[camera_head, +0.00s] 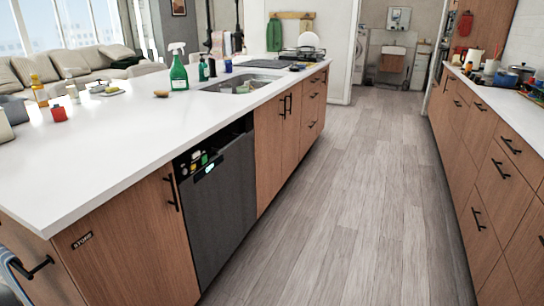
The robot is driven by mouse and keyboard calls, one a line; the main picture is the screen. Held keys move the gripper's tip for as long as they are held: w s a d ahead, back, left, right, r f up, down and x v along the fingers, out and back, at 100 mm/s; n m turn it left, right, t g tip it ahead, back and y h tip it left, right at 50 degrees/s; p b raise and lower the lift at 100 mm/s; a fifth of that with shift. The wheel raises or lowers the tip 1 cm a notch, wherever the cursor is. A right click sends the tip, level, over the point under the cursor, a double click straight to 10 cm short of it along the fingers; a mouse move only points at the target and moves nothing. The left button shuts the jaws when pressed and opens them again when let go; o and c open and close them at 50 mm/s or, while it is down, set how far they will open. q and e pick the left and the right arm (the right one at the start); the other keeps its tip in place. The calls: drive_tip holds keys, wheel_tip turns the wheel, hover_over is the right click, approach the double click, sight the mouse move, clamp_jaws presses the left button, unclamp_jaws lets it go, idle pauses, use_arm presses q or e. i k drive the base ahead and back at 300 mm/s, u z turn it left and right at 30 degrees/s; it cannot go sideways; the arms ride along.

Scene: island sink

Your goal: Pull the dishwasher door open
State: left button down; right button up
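The dishwasher door (221,208) is a dark grey panel set in the wooden island, below the white countertop. It looks upright or nearly so, and a gap shows along its top edge. In that gap several small coloured items (196,160) and a lit spot (209,168) are visible. I cannot tell whether the door is fully shut or slightly tilted out. Neither of my grippers shows in the head view.
The white countertop (120,140) holds a green spray bottle (179,72), a sink (240,83) and small items. Wooden cabinets flank the dishwasher. The grey wood floor (345,200) is clear up to the drawers (497,180) on the right.

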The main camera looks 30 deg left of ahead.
sight(219, 210)
drive_tip(key=z, duration=0.15)
drive_tip(key=i, duration=1.4)
drive_tip(key=u, duration=1)
drive_tip(key=i, duration=1.2)
drive_tip(key=u, duration=1.45)
drive_tip(key=i, duration=0.3)
drive_tip(key=u, duration=0.4)
